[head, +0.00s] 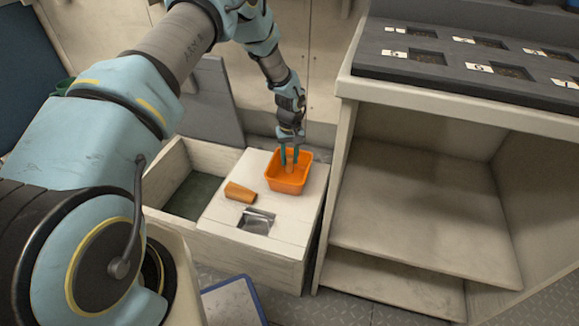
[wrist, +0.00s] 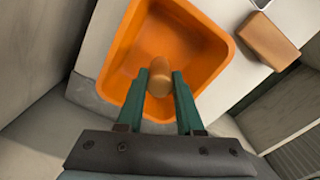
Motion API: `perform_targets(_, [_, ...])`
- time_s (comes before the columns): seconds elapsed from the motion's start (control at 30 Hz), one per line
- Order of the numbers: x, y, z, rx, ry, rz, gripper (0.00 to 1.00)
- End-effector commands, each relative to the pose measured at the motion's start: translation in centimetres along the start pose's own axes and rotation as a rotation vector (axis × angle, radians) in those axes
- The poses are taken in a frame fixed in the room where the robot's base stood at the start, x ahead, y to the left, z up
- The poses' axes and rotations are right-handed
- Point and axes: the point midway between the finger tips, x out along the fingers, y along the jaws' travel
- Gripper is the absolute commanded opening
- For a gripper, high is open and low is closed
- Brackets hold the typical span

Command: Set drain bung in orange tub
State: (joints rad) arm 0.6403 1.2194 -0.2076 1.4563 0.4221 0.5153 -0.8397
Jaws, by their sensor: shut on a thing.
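The orange tub (head: 289,184) stands on the white locker top; it also fills the upper middle of the wrist view (wrist: 213,50). My gripper (head: 289,160) points down into the tub's opening. In the wrist view my gripper's green fingers (wrist: 160,88) are shut on a tan-brown, rounded drain bung (wrist: 160,72). The bung is between the fingertips, within the tub's outline. Whether it touches the tub floor I cannot tell. In the head view the bung (head: 289,169) shows only as a small tan patch between the fingers.
An orange-brown block (head: 240,192) lies on the locker top left of the tub, near a metal recessed latch (head: 257,221). An open bin (head: 194,195) is at the left. An empty shelf unit (head: 425,215) with a numbered dark tray on top (head: 470,62) stands right.

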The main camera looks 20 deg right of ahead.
Motion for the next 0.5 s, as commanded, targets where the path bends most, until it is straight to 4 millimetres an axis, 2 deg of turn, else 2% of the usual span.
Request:
perform_targets(0.23, [3.2, 0.0, 0.0, -0.001, -0.001, 0.000, 0.00])
perform_targets(0.5, [3.5, 0.0, 0.0, -0.001, 0.000, 0.000, 0.00])
